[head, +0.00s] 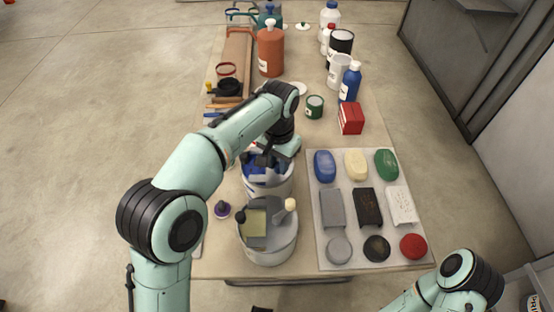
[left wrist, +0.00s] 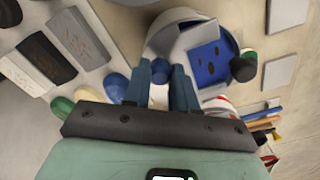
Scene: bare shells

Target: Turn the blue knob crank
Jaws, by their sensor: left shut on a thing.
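My left gripper (head: 265,160) reaches down over the far pail (head: 268,188), which has a blue top part (head: 252,170). In the left wrist view the two fingers (left wrist: 162,84) are close together beside the blue face (left wrist: 210,62), which has dark spots. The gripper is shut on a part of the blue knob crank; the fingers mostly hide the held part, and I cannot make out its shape. My right arm shows at the lower right of the head view, but its gripper is out of view.
A grey pail (head: 268,245) with a yellowish block and a pale-knobbed piece stands nearer. A grey tray (head: 333,262) with soaps, brushes and round pads lies to the right. Bottles, a red box (head: 351,118) and a green tin (head: 314,106) stand farther back.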

